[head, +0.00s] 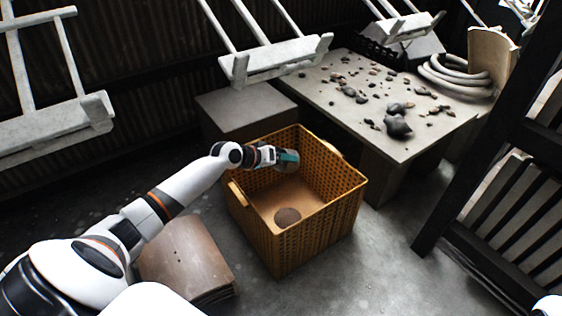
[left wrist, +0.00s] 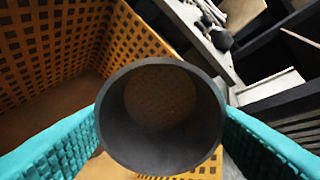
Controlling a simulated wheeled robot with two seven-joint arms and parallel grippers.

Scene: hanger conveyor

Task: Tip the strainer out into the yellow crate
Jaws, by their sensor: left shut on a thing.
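The yellow crate (head: 345,215) stands on the floor in the middle of the head view, open at the top. My left gripper (head: 288,157) is over the crate's back left part, shut on the strainer (head: 286,167). In the left wrist view the strainer (left wrist: 112,120) is a dark round cup with a mesh inside, between the teal fingers. No loose contents show in it. The crate's slotted wall (left wrist: 60,35) is behind it. A round brown patch (head: 288,216) shows on the crate's floor; I cannot tell what it is. My right gripper is not in view.
A grey table (head: 430,130) with scattered dark stones and a coiled hose (head: 455,78) stands behind right. A grey block (head: 245,110) is behind the crate. Stacked boards (head: 185,258) lie at its left. White hangers (head: 275,62) hang above. A dark frame (head: 480,130) stands at right.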

